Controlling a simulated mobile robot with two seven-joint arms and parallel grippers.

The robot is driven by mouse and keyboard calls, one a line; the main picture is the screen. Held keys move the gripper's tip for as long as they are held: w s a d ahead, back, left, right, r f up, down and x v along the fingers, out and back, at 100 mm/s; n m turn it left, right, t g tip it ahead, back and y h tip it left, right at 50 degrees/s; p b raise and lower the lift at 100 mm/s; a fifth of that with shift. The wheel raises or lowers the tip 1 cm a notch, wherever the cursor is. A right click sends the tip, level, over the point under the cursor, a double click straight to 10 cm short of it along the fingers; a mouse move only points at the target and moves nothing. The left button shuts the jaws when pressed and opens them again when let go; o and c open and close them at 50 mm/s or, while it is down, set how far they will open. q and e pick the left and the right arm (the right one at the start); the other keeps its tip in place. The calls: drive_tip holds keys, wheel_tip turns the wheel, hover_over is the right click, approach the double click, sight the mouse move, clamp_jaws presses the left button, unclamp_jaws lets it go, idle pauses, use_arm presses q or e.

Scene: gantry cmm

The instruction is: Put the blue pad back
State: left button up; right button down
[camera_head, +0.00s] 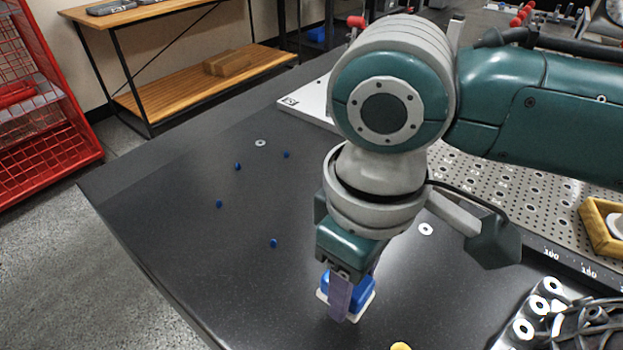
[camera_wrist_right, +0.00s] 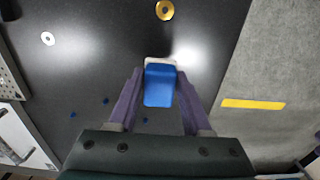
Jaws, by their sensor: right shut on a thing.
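The blue pad (camera_head: 362,290) is a blue block with a pale cream base, in the lower middle of the head view. My right gripper (camera_head: 347,300) points down and is shut on it, one purple finger covering part of it. In the right wrist view the blue pad (camera_wrist_right: 159,88) sits between the two fingers of the right gripper (camera_wrist_right: 160,76), its pale base at the far end. I cannot tell whether the base touches the dark table (camera_head: 180,255). My left gripper is not in view.
Several small blue dots (camera_head: 273,243) lie on the open dark table to the left. White rings (camera_head: 426,229) and a yellow ring (camera_head: 401,346) are nearby. A perforated plate (camera_head: 500,190) is at right, with cables and ringed black parts (camera_head: 540,310) at lower right.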

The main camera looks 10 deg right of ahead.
drive_tip(key=shift+f+b, duration=0.65)
drive_tip(key=shift+f, duration=1.3)
drive_tip(key=shift+f, duration=0.1)
drive_tip(key=shift+f, duration=0.1)
drive_tip(key=shift+c, duration=1.7)
unclamp_jaws()
